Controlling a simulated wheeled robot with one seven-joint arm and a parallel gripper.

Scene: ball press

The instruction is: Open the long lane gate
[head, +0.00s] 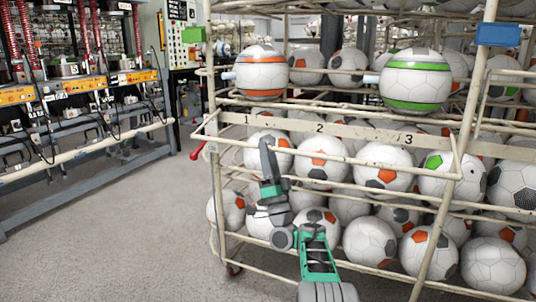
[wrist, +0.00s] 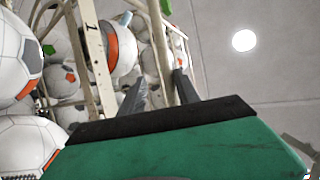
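A long cream bar (head: 330,157) runs across the front of the ball rack, below the plates numbered 1, 2 and 3. It bends back at both ends and looks like the long lane gate; no hinge or latch is clear. My gripper (head: 268,145) is at the rack's front, near the bar's left part, below number 1. In the wrist view its two dark fingers (wrist: 160,82) stand apart with nothing held between them. Cream rails and the number 1 plate (wrist: 88,27) show beyond the fingers. Whether a finger touches the bar I cannot tell.
Several soccer balls (head: 322,160) fill the rack behind the rails. An orange-striped ball (head: 262,72) and a green-striped ball (head: 416,80) sit on the upper level. A blue tag (head: 498,34) is at upper right. Open floor (head: 120,225) lies left, before a machine bench (head: 80,90).

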